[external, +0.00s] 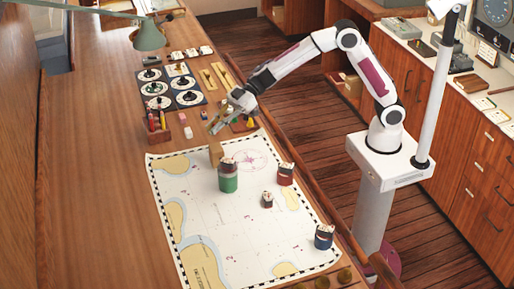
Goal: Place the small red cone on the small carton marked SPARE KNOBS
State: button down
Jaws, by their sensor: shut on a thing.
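My gripper (217,124) is above the wooden table, just behind the chart's far edge. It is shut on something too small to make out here.
A large sea chart (205,210) covers the near table. On it stand a green cylinder (228,183), a red one (286,178), a blue one (323,241) and a small dark one (267,201). A pencil holder (157,134) and dial panels (155,103) are at left.

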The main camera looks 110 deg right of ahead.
aim_at(216, 148)
jog(key=shift+f, duration=1.6)
jog(key=shift+f, duration=1.85)
jog(key=shift+f, duration=0.15)
jog(key=c, duration=2)
grip_release()
jog(key=shift+s+r, duration=0.1)
jog(key=shift+r, duration=0.1)
jog(key=shift+v, duration=5.95)
jog(key=shift+d+f, duration=0.1)
